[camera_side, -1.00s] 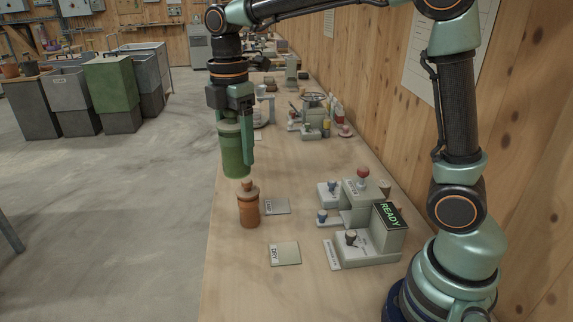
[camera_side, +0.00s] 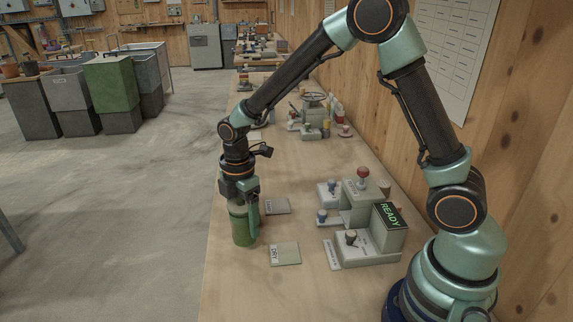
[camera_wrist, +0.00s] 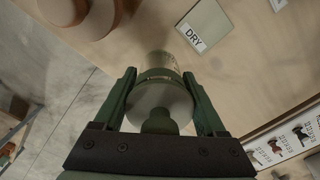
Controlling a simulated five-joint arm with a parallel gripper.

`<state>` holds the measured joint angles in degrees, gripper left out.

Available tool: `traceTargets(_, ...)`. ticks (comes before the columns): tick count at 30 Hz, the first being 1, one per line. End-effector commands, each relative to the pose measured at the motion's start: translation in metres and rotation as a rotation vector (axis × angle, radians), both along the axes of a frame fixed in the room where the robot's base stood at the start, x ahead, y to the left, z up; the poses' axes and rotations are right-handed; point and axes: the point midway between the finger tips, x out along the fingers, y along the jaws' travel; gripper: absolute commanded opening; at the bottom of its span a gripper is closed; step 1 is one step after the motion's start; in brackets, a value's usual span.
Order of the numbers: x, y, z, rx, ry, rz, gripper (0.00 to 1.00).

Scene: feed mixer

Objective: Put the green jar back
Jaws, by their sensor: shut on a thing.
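My gripper (camera_side: 245,215) points down, shut on the green jar (camera_side: 241,230), which hangs roughly upright. In the wrist view my gripper (camera_wrist: 160,100) has a green finger on each side of the green jar (camera_wrist: 160,75), whose round lid and knob face the camera. In the side view the jar is left of the card marked DRY (camera_side: 285,254). That card (camera_wrist: 205,26) lies above and right of the jar in the wrist view. I cannot tell whether the jar's base touches the bench.
A brown jar (camera_wrist: 85,14) shows at the upper left of the wrist view; my gripper and the green jar hide it in the side view. A second card (camera_side: 277,206) lies farther back. The mixer station with a READY display (camera_side: 389,217) stands right.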

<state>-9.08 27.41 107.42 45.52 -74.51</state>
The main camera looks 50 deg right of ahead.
Motion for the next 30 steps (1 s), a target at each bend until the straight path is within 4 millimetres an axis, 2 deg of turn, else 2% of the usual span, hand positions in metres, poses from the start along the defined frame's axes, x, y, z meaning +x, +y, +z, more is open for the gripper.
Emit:
traceTargets(9, 0.0, 0.0, -0.036, 0.0, 0.001, 0.0, 0.05)
traceTargets(21, 0.0, 0.0, -0.041, 0.0, -0.001, 0.0, 0.05)
traceTargets(22, 0.0, 0.0, -0.041, 0.0, 0.0, 0.0, 0.77)
traceTargets(24, 0.0, 0.0, -0.041, 0.0, -0.001, 0.0, 1.0)
traceTargets(30, 0.0, 0.0, -0.041, 0.0, -0.001, 0.0, 1.0)
